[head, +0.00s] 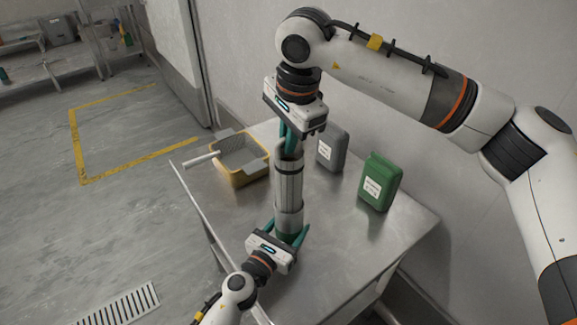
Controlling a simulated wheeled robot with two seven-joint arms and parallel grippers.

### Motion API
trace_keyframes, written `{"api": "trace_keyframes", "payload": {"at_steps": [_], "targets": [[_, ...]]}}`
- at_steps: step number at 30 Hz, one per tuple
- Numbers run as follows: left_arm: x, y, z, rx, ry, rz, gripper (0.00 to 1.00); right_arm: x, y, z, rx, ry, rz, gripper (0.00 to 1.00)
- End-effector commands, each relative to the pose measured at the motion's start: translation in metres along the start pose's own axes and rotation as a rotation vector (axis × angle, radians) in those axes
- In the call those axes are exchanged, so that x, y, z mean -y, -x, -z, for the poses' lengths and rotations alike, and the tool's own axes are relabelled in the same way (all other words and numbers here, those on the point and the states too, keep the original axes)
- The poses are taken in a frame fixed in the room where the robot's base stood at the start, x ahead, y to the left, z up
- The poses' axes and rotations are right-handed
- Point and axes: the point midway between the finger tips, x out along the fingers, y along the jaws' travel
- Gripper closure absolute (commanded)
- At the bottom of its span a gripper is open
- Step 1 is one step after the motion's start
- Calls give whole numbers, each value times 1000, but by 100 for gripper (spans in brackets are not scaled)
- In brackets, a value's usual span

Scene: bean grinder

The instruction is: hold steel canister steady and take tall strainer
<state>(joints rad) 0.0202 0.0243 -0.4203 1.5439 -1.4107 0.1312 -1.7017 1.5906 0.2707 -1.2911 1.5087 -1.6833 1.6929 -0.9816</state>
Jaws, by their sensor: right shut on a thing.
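Where the strainer ends and the canister begins is hard to tell, and any part inside is hidden.
On the metal table (335,245), a yellow bin (246,179) with a grey mesh insert and pale handle stands at left. A grey container (331,150) and a green container (380,183) stand to the right, near the wall. The front right of the table is clear.

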Motion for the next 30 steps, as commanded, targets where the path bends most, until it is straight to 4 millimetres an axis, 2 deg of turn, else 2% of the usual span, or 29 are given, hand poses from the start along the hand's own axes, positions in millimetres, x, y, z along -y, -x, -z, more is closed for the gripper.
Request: {"api": "trace_keyframes", "payload": {"at_steps": [1, 3, 7, 12, 19, 20, 21, 24, 30], "targets": [[0, 0, -1, 1, 0, 0, 67, -3, 12, 0, 2, 1, -4, 100], [0, 0, -1, 1, 0, 0, 67, -5, 24, 0, 1, 0, -3, 100], [0, 0, -1, 1, 0, 0, 67, -8, 40, 0, 1, -1, -1, 100], [0, 0, -1, 1, 1, -1, 67, -10, 47, 0, -1, -1, 0, 100], [0, 0, -1, 1, 1, -1, 67, -10, 48, 0, -1, 0, 0, 100], [0, 0, -1, 1, 1, -1, 33, -10, 47, 0, 0, 0, 0, 100], [0, 0, -1, 1, 1, -1, 26, -10, 47, 0, 0, 0, 0, 100], [0, 0, 0, 1, 0, -1, 12, -10, 47, 0, 0, 0, 0, 100], [0, 0, 0, 0, 0, 0, 12, -10, 47, 0, 0, 0, 0, 100]]}}
